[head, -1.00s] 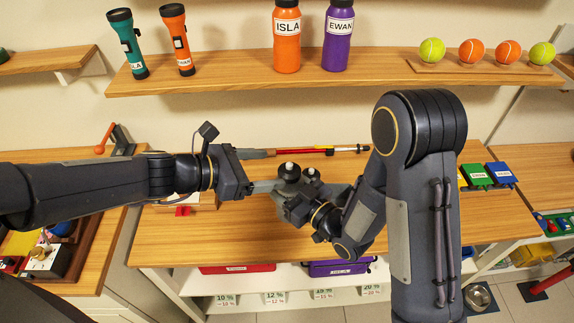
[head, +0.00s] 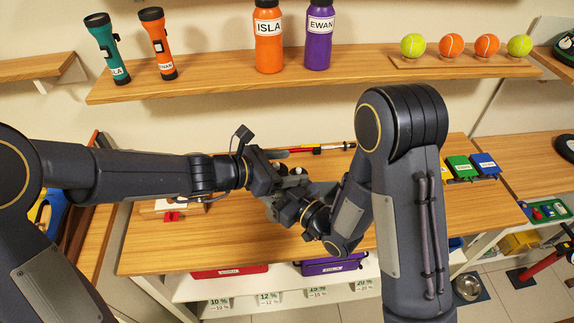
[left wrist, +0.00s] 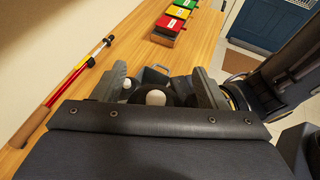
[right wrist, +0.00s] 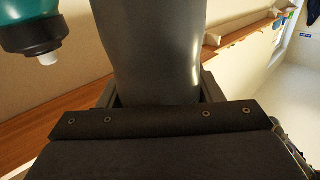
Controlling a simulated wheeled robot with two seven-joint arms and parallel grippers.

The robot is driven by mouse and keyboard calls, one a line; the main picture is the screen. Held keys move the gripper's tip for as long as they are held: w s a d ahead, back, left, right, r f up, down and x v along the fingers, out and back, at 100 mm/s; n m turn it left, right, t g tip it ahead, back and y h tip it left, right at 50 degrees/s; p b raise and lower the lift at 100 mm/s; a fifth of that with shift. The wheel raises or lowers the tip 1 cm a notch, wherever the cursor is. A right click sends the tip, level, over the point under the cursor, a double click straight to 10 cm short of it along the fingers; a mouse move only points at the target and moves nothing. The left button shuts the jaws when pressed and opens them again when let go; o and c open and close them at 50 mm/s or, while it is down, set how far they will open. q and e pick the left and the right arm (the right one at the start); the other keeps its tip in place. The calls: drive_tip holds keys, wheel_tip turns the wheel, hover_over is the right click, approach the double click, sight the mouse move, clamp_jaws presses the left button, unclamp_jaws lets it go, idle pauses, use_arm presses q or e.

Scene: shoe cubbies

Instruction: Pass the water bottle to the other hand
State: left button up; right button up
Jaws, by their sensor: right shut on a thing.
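The water bottle is a smooth grey body (right wrist: 155,50) that fills the middle of the right wrist view. My right gripper (right wrist: 157,92) is shut on it, with a finger on each side. In the left wrist view a dark cap with a white spout (left wrist: 155,97) shows between the fingers of my left gripper (left wrist: 162,88). The left fingers look spread on either side of it; contact is not clear. In the head view my left gripper (head: 288,178) meets my right gripper (head: 298,196) above the table, and they mostly hide the bottle.
The wooden table (head: 220,240) is below. The upper shelf (head: 220,82) carries an orange bottle (head: 268,48), a purple bottle (head: 318,50), flashlights and several balls. A red pole (left wrist: 70,95) lies along the wall side. A teal bottle (right wrist: 30,15) shows in the right wrist view.

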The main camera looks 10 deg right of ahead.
use_arm(q)
drive_tip(key=shift+s, duration=0.1)
drive_tip(key=c, duration=1.2)
drive_tip(key=shift+r, duration=0.1)
use_arm(e)
drive_tip(key=o, duration=1.5)
drive_tip(key=shift+c, duration=0.2)
